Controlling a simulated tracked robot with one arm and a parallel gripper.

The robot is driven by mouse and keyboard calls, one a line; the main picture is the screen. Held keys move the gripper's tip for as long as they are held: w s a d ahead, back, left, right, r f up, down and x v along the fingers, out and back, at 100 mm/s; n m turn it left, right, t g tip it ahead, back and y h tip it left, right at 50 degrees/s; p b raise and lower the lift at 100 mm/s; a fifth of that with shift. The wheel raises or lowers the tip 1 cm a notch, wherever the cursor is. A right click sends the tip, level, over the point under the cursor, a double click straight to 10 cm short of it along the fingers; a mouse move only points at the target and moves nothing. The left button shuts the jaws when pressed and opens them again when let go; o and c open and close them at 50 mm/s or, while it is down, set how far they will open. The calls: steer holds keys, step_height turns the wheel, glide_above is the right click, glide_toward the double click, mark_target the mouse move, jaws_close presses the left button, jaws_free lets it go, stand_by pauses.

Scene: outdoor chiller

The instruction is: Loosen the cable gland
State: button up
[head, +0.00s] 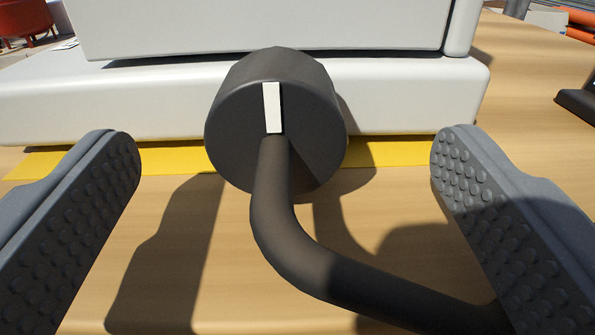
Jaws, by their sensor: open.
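The cable gland (235,125) is a dark grey round cap on the front of a pale box base, in the middle of the head view. A white mark (272,107) stands upright on its face. A thick dark cable (300,250) comes out of the gland, bends down and runs to the lower right. My gripper (288,160) is open, with one studded grey finger on each side of the gland. Both fingers are apart from the gland and hold nothing. The cable's far end is hidden behind the right finger.
The white box (260,25) stands on its pale base (410,95) above a yellow strip (390,152) on a wooden surface (540,60). A red object (22,18) is at the far upper left. A dark object (578,105) lies at the right edge.

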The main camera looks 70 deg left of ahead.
steer(key=shift+s+d+r, duration=0.1)
steer(key=shift+s+d, duration=0.15)
steer(key=shift+d, duration=0.4)
steer(key=shift+v, duration=1.75)
steer(key=shift+d, duration=0.1)
